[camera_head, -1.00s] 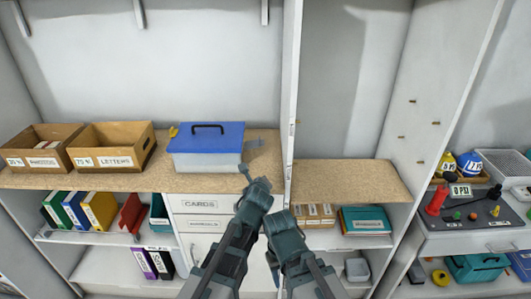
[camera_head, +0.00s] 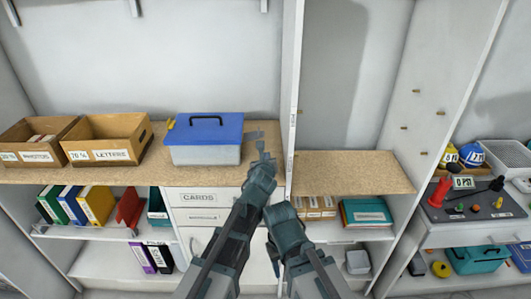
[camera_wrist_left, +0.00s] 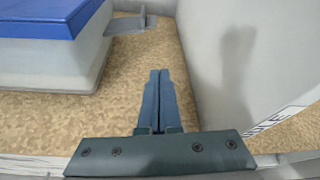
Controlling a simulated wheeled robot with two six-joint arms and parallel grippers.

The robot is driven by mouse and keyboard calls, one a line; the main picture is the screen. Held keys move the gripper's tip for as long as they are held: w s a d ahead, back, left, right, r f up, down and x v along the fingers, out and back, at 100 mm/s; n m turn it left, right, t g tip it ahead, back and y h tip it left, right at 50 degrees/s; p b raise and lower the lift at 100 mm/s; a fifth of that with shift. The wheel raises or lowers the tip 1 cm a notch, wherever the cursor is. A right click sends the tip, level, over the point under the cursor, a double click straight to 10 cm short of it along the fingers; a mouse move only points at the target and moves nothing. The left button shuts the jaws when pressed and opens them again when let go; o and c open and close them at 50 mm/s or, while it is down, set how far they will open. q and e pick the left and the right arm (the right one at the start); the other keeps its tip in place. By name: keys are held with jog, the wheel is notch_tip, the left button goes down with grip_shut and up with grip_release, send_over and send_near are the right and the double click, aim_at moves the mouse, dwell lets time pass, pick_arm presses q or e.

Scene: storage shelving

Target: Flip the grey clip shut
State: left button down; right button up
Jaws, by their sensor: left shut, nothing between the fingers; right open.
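The grey clip (camera_head: 255,136) sticks out to the right from the right end of a clear box (camera_head: 206,156) with a blue lid (camera_head: 204,129). It also shows at the top of the left wrist view (camera_wrist_left: 130,24), folded outward from the box. My left gripper (camera_head: 262,150) is shut and empty, just in front of and slightly right of the clip, apart from it. In the left wrist view its fingertips (camera_wrist_left: 157,73) point toward the clip over the shelf. My right gripper (camera_head: 272,250) is open, lower down in front of the drawers; its fingers are partly hidden.
A yellow clip (camera_head: 170,123) is at the box's left end. A white upright panel (camera_head: 292,120) stands close right of my left gripper. Two cardboard boxes, one marked letters (camera_head: 108,140), stand left on the speckled shelf (camera_head: 190,179).

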aim_at(253, 134)
pick_arm(q)
jog(key=b+x, duration=0.2)
jog(key=x, duration=0.7)
jog(key=shift+r, duration=0.1)
jog(key=r+p, duration=0.2)
jog(key=shift+s+a+r, duration=0.25)
jog(key=shift+s+r, duration=0.1)
jog(key=shift+r, duration=0.05)
jog(key=shift+a+r+p, duration=0.2)
jog(key=shift+r+p, duration=0.4)
jog(key=shift+p, duration=0.25)
jog(key=shift+s, duration=0.1)
